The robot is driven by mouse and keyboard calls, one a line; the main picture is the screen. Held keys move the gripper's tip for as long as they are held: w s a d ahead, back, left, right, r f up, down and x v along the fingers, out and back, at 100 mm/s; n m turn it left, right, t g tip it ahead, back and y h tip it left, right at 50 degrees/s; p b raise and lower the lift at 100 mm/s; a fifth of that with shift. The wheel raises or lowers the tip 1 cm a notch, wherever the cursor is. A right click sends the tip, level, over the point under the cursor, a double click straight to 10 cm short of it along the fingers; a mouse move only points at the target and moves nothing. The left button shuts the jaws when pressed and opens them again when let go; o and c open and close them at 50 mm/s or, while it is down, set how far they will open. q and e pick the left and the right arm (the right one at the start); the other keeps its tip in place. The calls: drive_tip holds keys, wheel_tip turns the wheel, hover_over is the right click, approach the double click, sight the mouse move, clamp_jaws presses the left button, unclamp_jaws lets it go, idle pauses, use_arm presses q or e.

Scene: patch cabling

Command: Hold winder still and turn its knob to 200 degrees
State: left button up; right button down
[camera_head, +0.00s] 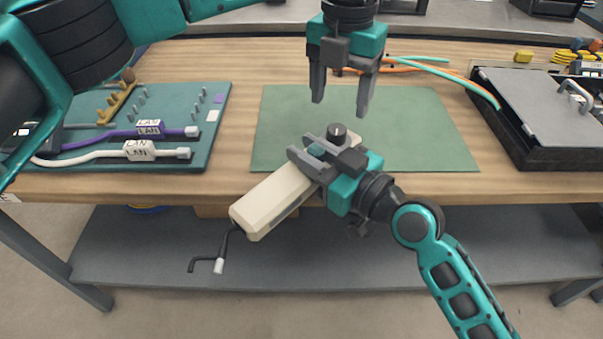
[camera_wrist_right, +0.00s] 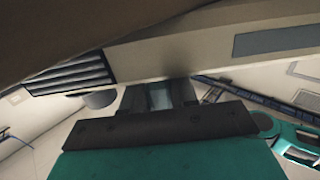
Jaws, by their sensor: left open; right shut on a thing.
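The winder (camera_head: 270,204) is a long cream box, held tilted over the table's front edge. Its black round knob (camera_head: 338,131) with a small pale mark on top shows at its far end, just beyond the right fingers. My right gripper (camera_head: 304,149) is shut on the winder and hides part of its body. In the right wrist view the winder's pale side (camera_wrist_right: 180,52) fills the upper part, above the gripper (camera_wrist_right: 160,95). My left gripper (camera_head: 341,106) is open and empty, pointing down above the knob with a gap between them.
A green mat (camera_head: 430,130) lies under the grippers. A teal board (camera_head: 205,160) with purple and white LAN cables is at left. A black case (camera_head: 520,150) with a grey lid stands at right. Orange and teal cables (camera_head: 410,65) lie behind. A crank-like lead (camera_head: 219,265) hangs below the winder.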

sight(337, 128)
use_arm(q)
drive_tip(key=shift+f, duration=3)
drive_tip(key=n, duration=0.5)
drive_tip(key=shift+c, duration=0.4)
